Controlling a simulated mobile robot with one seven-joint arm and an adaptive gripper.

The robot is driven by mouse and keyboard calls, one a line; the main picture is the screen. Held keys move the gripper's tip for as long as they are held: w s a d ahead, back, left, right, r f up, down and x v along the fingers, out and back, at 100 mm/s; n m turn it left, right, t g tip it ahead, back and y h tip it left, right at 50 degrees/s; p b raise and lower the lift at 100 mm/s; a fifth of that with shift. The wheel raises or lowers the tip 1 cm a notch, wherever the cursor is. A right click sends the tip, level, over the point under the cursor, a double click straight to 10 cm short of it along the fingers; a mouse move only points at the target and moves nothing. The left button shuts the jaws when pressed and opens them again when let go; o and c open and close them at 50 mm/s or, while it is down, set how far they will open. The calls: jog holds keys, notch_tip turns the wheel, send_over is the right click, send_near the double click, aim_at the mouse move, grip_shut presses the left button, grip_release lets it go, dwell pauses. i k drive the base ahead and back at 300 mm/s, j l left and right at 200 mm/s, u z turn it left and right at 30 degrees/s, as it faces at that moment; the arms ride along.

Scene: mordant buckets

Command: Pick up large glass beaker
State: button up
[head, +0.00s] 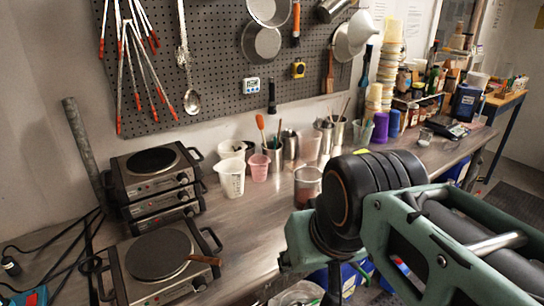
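A see-through vessel with reddish-brown contents or tint (307,188) stands upright on the grey bench, right of the middle. It looks like a large glass beaker, but I cannot be sure of the material. My arm crosses in front of the bench at its lower right, and a black joint of it comes close to the vessel in the picture. My gripper's fingertips do not show, so I cannot see whether they hold anything.
A white measuring jug (231,178) and a pink cup (258,168) stand left of the vessel. Tool-filled metal pots (290,147) stand behind. Stacked hot plates (157,178) and another hot plate (160,262) occupy the left. Bare bench (255,218) lies between.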

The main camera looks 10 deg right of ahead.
aim_at(307, 185)
jog(key=z, duration=0.45)
jog(key=k+l+u, duration=0.15)
jog(key=l, duration=0.2)
jog(key=k+l+u, duration=0.15)
jog(key=l+u, duration=0.1)
jog(key=l, duration=0.3)
jog(key=k+l+u, duration=0.15)
jog(key=l, duration=0.25)
jog(key=i+l+u, duration=0.15)
jog(key=l, duration=0.2)
jog(key=i+l+u, duration=0.3)
jog(key=i, duration=0.25)
jog(key=i+l+u, duration=0.2)
jog(key=i, duration=0.2)
jog(key=l+u, duration=0.15)
jog(key=l, duration=0.45)
jog(key=j, duration=0.3)
jog(key=k+z, duration=0.05)
